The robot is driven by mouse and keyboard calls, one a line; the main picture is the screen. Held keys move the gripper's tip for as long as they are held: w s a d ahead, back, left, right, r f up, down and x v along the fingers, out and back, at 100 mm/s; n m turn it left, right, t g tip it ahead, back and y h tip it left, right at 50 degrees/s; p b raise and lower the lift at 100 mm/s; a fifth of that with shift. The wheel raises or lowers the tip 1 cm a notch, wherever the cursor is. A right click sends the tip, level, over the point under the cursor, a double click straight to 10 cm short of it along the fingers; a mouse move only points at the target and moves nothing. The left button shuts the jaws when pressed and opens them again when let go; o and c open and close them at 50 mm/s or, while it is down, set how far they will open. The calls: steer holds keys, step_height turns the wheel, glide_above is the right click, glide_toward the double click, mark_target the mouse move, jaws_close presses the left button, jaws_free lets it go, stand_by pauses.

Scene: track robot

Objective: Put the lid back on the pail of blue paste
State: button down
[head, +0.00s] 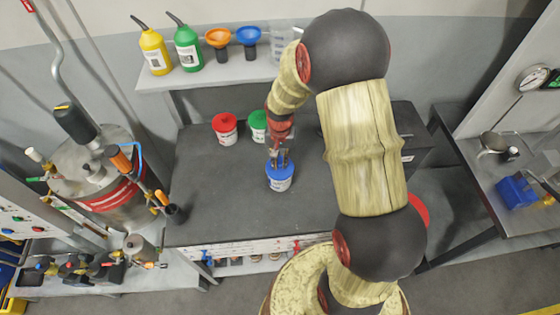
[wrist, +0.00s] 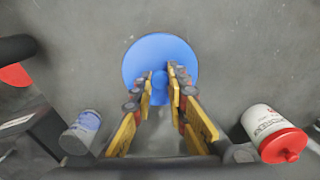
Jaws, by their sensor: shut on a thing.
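The white pail (head: 281,186) with a label stands upright near the middle of the dark workbench. The blue lid (head: 279,171) is level at its top; I cannot tell whether it is fully seated. My gripper (head: 279,158) points down directly above the pail. In the wrist view, my gripper (wrist: 161,88) is shut on the knob of the round blue lid (wrist: 160,52). The lid hides the pail and its paste from above in that view.
A red-lidded pail (head: 225,128) and a green-lidded pail (head: 257,125) stand behind. A shelf (head: 215,76) at the back holds bottles and funnels. A steel tank (head: 98,175) is at the left. The bench left of the blue-lidded pail is clear.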

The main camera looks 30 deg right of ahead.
steer(key=c, duration=1.7)
jaws_free()
steer(key=shift+o, duration=0.4)
steer(key=o, duration=0.4)
steer(key=shift+o, duration=0.2)
steer(key=shift+r, duration=0.15)
steer(key=shift+r+p, duration=2.3)
steer(key=shift+r, duration=1.1)
steer(key=shift+c, duration=0.4)
